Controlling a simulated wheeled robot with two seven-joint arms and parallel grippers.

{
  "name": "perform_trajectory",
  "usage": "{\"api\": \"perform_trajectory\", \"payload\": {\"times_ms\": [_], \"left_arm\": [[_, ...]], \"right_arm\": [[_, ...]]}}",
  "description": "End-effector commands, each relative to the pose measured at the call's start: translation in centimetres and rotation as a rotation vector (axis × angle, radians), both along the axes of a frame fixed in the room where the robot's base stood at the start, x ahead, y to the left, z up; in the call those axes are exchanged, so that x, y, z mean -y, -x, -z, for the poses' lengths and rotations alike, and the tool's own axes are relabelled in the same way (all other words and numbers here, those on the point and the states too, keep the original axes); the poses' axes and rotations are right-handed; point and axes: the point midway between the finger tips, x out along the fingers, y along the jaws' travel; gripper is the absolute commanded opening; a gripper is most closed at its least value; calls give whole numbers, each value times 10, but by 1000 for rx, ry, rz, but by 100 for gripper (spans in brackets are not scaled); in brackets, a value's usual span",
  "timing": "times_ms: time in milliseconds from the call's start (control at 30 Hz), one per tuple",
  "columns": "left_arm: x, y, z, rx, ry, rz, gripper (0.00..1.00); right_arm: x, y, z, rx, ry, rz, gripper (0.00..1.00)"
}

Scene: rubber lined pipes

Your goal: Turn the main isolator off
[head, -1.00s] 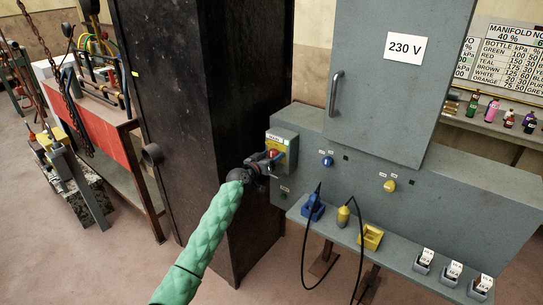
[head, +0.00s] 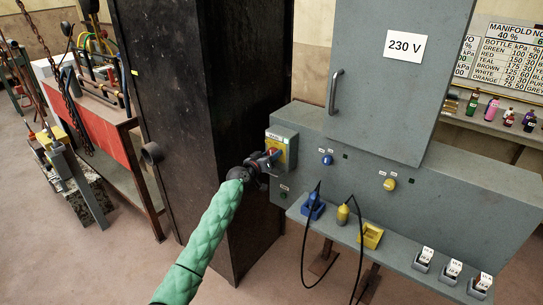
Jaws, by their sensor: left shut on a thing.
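The main isolator (head: 281,145) is a grey box with a yellow plate and a red handle on the left end of the grey electrical panel. My left gripper (head: 268,160) is at the lower left of the yellow plate, shut on the red handle (head: 273,152). The gripper and its dark wrist hide part of the handle, so its exact angle is hard to read. My left arm comes up from the bottom in a green padded sleeve. My right gripper is not in view.
A grey cabinet door marked 230 V (head: 405,47) stands above the panel. A shelf below holds a blue socket (head: 313,207), a yellow plug (head: 343,214), a yellow box (head: 371,236) and small switches. A tall dark steel column (head: 200,120) stands close left of the isolator.

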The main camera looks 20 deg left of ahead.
Motion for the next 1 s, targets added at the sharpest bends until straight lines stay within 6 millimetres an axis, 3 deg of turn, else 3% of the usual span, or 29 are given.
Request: {"api": "perform_trajectory", "payload": {"times_ms": [300, 467, 767, 1000], "left_arm": [[-1, 0, -1, -92, 256, -2, 19], [0, 0, -1, -144, 400, -1, 19], [-1, 0, -2, -240, 668, -2, 19], [-1, 0, -3, -319, 882, -1, 19]], "right_arm": [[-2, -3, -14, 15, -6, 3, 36], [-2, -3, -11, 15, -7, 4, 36], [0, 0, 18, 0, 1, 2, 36], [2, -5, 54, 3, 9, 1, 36]]}}
